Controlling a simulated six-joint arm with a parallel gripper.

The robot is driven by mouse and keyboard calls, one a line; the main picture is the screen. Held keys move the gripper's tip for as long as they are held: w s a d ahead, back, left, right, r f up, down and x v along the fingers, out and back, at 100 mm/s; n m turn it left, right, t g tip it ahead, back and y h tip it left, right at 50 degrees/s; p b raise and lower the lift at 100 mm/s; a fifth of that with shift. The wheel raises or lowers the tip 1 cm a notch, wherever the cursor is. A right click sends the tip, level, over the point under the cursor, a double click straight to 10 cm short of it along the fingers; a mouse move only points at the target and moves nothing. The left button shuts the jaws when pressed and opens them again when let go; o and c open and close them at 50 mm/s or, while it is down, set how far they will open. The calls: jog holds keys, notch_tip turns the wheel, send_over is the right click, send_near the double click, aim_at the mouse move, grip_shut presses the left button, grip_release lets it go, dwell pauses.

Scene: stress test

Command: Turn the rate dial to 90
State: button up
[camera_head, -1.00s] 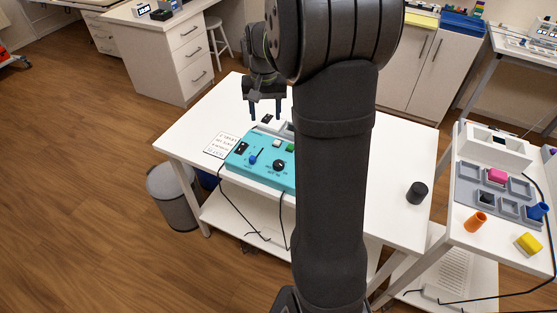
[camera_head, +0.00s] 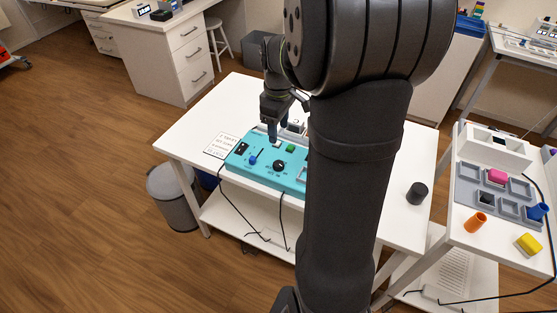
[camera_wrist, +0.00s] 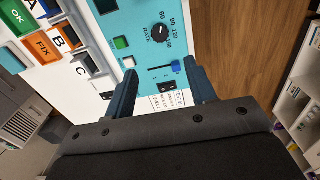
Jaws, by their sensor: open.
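The rate dial (camera_head: 279,166) is a round black knob on the turquoise panel box (camera_head: 262,179). My gripper (camera_head: 275,138) is over the back part of the box, behind the dial. In the wrist view my gripper (camera_wrist: 161,72) is open and empty, its fingers spread below the dial in the picture. The dial is ahead of the fingertips, not between them.
On the box are a blue slider knob (camera_wrist: 176,66), a white button (camera_wrist: 129,62) and a green button (camera_wrist: 120,43), near the fingertips in the picture. A printed card (camera_head: 221,145) lies left of the box. A black cylinder (camera_head: 417,193) stands at the table's right.

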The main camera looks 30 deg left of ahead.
aim_at(278, 164)
notch_tip(278, 164, down, 14)
jog(key=shift+r, duration=0.15)
dwell(0.3)
jog(key=c, duration=1)
